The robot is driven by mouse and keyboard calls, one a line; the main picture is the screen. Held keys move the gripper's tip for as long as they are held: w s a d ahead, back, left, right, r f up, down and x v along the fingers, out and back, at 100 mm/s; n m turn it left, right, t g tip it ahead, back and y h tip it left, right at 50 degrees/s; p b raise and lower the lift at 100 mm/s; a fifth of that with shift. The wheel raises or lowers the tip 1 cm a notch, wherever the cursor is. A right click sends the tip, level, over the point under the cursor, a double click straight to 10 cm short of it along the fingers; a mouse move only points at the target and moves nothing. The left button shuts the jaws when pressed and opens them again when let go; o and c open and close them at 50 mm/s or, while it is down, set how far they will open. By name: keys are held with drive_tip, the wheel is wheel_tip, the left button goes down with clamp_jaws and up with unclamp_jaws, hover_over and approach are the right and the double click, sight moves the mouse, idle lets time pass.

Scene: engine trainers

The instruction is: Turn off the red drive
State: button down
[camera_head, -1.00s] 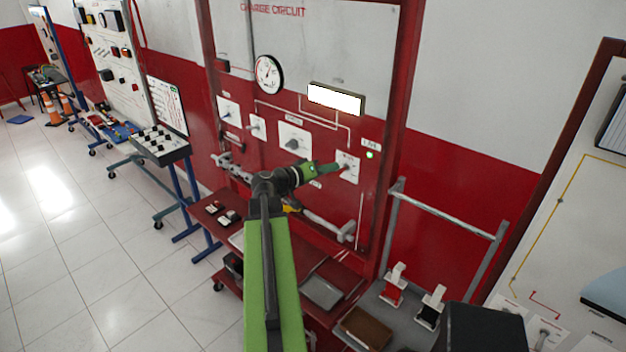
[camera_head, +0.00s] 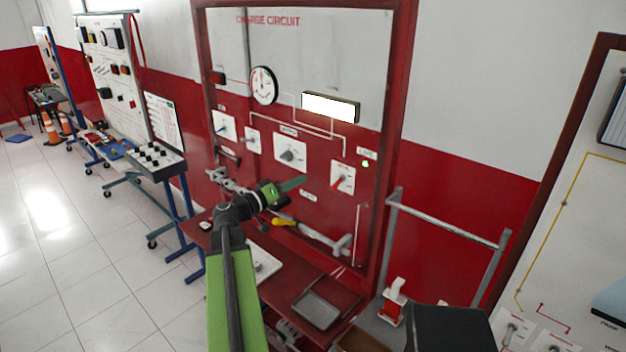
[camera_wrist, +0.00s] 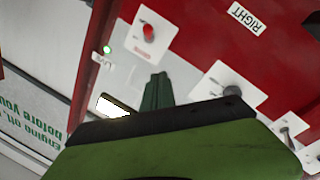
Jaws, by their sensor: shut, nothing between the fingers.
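A red-framed charge circuit board (camera_head: 330,60) stands ahead. On its right side, a white plate carries a switch with a red lever (camera_head: 337,181), slanting down to the lower left. In the wrist view the red-tipped switch (camera_wrist: 148,32) shows near the top. A small green lamp (camera_head: 365,163) glows above right of this plate, and it shows in the wrist view (camera_wrist: 107,49). My gripper (camera_head: 298,182) is shut and empty, left of the switch and apart from it. Its closed green fingers (camera_wrist: 157,84) also show in the wrist view.
A grey knob (camera_head: 288,155) and smaller switches sit left on the board, under a round gauge (camera_head: 264,85) and a bright display (camera_head: 330,106). A red shelf with a grey tray (camera_head: 315,309) juts out below. A grey rail (camera_head: 445,220) stands at the right.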

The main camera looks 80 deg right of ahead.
drive_tip(key=w+a+f+b, duration=0.1)
drive_tip(key=w+a+f, duration=0.1)
drive_tip(key=w+a, duration=0.1)
drive_tip(key=shift+w+a, duration=0.35)
drive_tip(key=shift+a, duration=0.35)
